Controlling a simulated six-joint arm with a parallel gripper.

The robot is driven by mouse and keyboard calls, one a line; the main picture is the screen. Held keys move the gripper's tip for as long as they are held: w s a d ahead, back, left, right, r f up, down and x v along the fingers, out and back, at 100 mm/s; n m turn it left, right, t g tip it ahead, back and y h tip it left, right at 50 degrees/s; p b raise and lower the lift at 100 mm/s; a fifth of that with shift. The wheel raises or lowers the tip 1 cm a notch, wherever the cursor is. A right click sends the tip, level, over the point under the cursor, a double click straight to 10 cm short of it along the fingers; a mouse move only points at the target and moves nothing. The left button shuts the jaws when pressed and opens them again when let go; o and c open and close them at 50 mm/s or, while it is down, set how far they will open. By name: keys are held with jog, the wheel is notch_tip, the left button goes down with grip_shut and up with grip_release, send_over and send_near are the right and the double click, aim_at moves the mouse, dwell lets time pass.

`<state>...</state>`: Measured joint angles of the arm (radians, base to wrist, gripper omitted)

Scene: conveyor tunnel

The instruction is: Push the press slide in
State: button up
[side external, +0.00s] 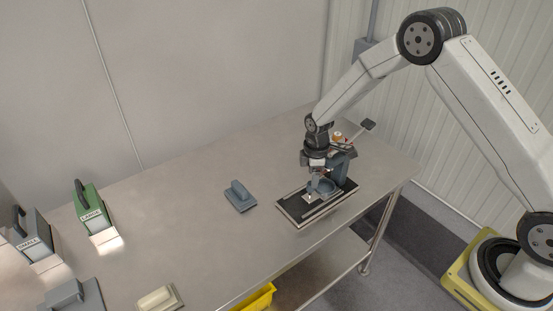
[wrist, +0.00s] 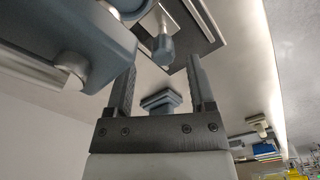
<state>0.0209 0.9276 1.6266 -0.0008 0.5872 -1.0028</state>
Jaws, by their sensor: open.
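The press (side external: 341,171) is blue-grey and stands on a dark base plate (side external: 288,208) with light rails, near the right end of the table. Its body also fills the upper left of the wrist view (wrist: 60,35). The slide seems to be the part on the rails, largely hidden under my gripper in the side view. A blue-grey knob on a light stem (wrist: 163,47) shows just beyond my fingertips in the wrist view. My gripper (side external: 316,186) points down over the plate, close beside the press body. In the wrist view my gripper (wrist: 163,66) is open and empty; contact cannot be told.
A blue-grey block with a raised grip (side external: 240,196) lies left of the press. A green-handled unit (side external: 91,208), a dark-handled unit (side external: 34,236) and a cream block (side external: 158,298) are farther left. A yellow bin (side external: 257,299) sits below. The table (side external: 180,205) is clear between them.

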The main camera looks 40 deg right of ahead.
jog(key=shift+r, duration=2.15)
jog(key=shift+s+r, duration=0.1)
jog(key=shift+s+r+m, duration=0.3)
jog(key=shift+s+r, duration=0.1)
jog(key=shift+r, duration=0.15)
jog(key=s+r+m+t, duration=0.1)
jog(key=s+r+m, duration=0.2)
jog(key=s, duration=0.3)
jog(key=s+r+m, duration=0.3)
jog(key=s+m, duration=0.1)
jog(key=s, duration=0.3)
jog(key=s+a+r+m+t, duration=0.1)
jog(key=s+r+m, duration=0.2)
jog(key=s, duration=0.3)
jog(key=shift+s+r+m+t, duration=0.2)
jog(key=shift+r+m+t, duration=0.1)
jog(key=shift+r, duration=0.05)
